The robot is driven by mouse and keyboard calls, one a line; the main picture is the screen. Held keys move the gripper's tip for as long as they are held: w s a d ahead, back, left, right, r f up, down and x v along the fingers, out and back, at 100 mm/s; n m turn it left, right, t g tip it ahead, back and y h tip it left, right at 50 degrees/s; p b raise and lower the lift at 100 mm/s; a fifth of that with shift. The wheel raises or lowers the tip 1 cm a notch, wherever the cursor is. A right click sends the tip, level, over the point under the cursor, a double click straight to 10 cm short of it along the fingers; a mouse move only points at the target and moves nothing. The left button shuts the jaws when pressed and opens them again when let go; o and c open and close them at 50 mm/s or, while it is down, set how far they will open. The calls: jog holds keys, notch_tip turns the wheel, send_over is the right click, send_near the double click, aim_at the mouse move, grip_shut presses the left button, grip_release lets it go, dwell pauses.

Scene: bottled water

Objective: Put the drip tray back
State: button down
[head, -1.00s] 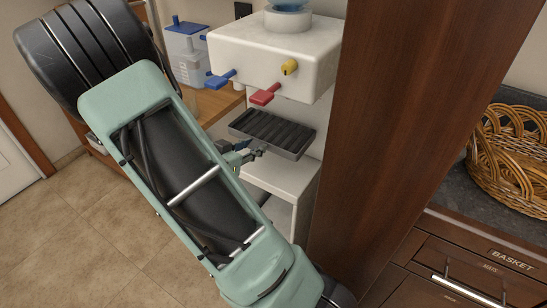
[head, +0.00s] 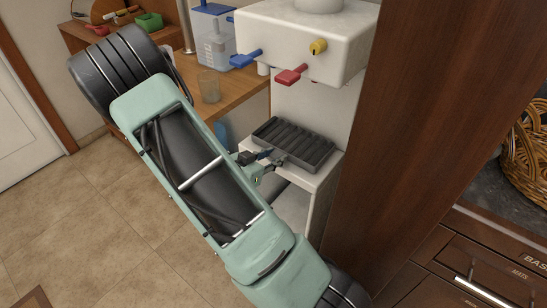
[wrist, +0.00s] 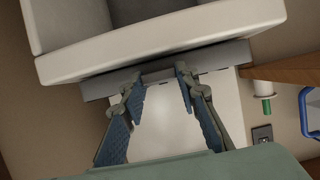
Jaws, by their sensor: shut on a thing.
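The drip tray (head: 296,143) is dark grey and ribbed. In the head view it is over the white ledge (head: 325,172) of the water dispenser (head: 305,42), below the taps. It looks nearly level and very close to the ledge; I cannot tell whether it rests fully on it. My gripper (head: 268,160) is shut on the tray's near left edge. In the wrist view my gripper (wrist: 160,76) has its blue-padded fingers at the tray's grey edge (wrist: 215,58), with a gap between the pads. The exact contact is hard to see.
A brown wooden panel (head: 430,120) stands close on the right. A wooden table (head: 245,95) with a glass (head: 209,87) and a plastic container (head: 214,42) is at the left.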

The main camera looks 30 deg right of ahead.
jog(key=shift+f, duration=0.1)
jog(key=c, duration=1.5)
grip_release()
jog(key=shift+r, duration=0.25)
jog(key=p+v, duration=0.2)
jog(key=v, duration=1)
jog(key=shift+f, duration=0.2)
